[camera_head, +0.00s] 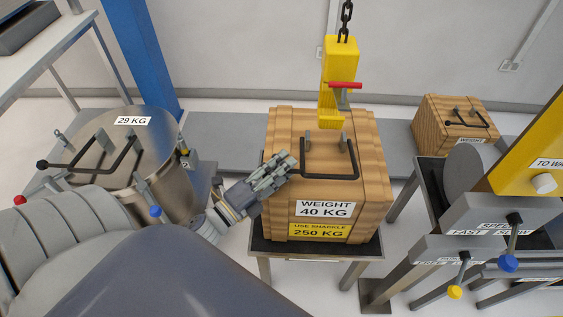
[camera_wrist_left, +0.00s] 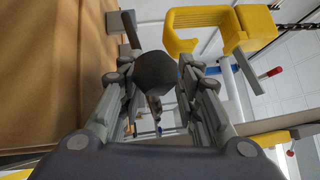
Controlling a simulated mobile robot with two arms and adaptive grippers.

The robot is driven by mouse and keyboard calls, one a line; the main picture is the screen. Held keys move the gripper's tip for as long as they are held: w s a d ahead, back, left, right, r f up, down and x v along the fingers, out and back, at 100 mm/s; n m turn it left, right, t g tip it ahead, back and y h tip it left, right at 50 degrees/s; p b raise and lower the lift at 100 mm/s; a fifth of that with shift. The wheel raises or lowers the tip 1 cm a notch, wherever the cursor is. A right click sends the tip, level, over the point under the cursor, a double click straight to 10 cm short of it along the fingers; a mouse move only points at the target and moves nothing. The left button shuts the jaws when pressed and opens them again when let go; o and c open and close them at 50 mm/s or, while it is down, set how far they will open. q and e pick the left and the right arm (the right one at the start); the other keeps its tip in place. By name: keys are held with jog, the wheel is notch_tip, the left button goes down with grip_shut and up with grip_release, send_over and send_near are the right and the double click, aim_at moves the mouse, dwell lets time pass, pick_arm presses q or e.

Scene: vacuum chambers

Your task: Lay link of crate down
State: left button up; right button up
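The wooden crate (camera_head: 356,212), labelled 40 KG, stands on a small table. Its dark U-shaped link (camera_head: 330,178) hangs from two grey brackets on the lid, its crossbar toward the crate's front edge; its exact tilt is hard to tell. My left gripper (camera_head: 278,173) is at the crate's left upper edge, beside the link. In the left wrist view a dark knob (camera_wrist_left: 156,69) shows between the separated fingers; contact is unclear. The crate's side (camera_wrist_left: 50,60) fills the left of that view. My right gripper is not in view.
A yellow hook (camera_head: 338,75) hangs on a chain right above the crate and shows in the left wrist view (camera_wrist_left: 205,30). A metal drum (camera_head: 165,170) labelled 29 KG stands left. Another crate (camera_head: 440,120) stands behind right, near a control stand (camera_head: 480,215).

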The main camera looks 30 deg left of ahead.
pick_arm(q)
jog(key=shift+d+r, duration=0.1)
jog(key=v, duration=1.2)
jog(key=shift+s, duration=0.1)
